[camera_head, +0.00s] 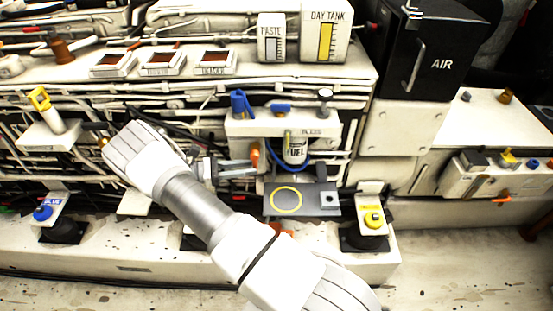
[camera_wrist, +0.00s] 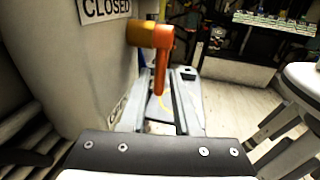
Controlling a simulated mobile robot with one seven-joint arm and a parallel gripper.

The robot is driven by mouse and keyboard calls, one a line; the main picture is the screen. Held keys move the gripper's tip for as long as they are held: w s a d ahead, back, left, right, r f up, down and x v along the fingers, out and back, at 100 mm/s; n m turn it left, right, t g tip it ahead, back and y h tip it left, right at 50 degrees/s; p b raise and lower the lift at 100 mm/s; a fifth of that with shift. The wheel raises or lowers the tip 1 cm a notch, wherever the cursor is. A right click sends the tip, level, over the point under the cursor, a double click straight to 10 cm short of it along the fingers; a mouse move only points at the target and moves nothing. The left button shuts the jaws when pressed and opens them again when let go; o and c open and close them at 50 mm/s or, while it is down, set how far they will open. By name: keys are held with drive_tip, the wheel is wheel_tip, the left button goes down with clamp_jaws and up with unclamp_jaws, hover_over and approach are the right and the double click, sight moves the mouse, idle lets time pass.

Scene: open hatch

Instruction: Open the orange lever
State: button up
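The orange lever (camera_wrist: 163,50) shows in the wrist view with a round orange hub and a handle pointing down. A white panel marked CLOSED (camera_wrist: 105,8) is to its left. In the head view my gripper (camera_head: 238,168) points right, close to the lever.
A grey plate with a yellow ring (camera_head: 286,200) lies below the canister. Blue (camera_head: 238,103) and grey (camera_head: 324,99) knobs stand above it. Pipes run close behind my arm. A yellow-capped fitting (camera_head: 373,217) is at the lower right. The floor in front is open.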

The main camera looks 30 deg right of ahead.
drive_tip(key=b+v, duration=0.4)
drive_tip(key=v, duration=0.5)
drive_tip(key=shift+b, duration=0.4)
idle(1.5)
